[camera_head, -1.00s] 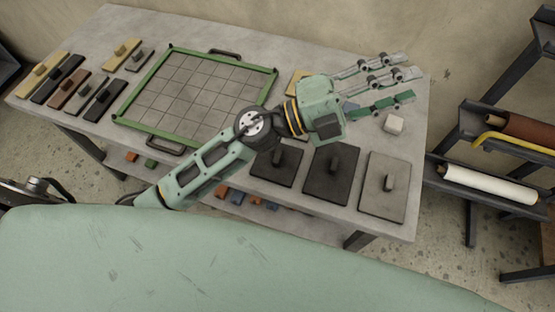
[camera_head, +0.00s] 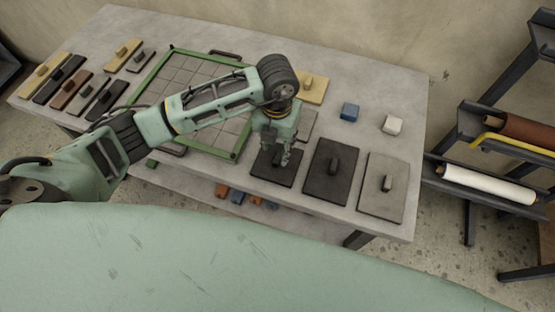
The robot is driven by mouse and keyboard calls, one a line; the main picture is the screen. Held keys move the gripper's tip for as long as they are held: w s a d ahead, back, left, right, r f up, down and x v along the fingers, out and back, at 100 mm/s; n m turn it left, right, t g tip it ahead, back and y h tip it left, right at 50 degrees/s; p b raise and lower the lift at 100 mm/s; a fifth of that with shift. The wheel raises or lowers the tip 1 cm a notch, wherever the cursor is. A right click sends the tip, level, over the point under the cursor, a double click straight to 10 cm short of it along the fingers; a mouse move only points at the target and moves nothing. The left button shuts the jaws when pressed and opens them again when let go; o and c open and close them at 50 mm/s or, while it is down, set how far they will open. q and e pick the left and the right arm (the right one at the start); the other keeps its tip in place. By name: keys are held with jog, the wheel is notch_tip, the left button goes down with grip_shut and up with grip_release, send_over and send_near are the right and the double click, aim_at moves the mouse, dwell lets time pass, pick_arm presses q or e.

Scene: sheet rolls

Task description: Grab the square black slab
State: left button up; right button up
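The square black slab (camera_head: 288,180) lies flat near the front edge of the table, leftmost of three slabs with upright handles. My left gripper (camera_head: 283,158) is over it, pointing down, with its fingers at the slab's handle. The fingers and wrist hide the handle and the slab's far part. I cannot tell whether the fingers are closed on the handle. My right gripper is not in view.
A larger dark slab (camera_head: 318,189) and a grey slab (camera_head: 383,208) lie to the right. A green-framed grid tray (camera_head: 150,132) is left, partly behind my arm. A blue block (camera_head: 349,112) and white block (camera_head: 392,124) stand behind. Racks with rolls (camera_head: 488,185) stand right.

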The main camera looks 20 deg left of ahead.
aim_at(278, 157)
pick_arm(q)
notch_tip(278, 157, down, 5)
jog(key=shift+r+p, duration=0.2)
jog(key=shift+p, duration=0.75)
jog(key=shift+f, duration=0.25)
jog(key=shift+c, duration=0.5)
grip_shut()
jog(key=shift+d, duration=0.1)
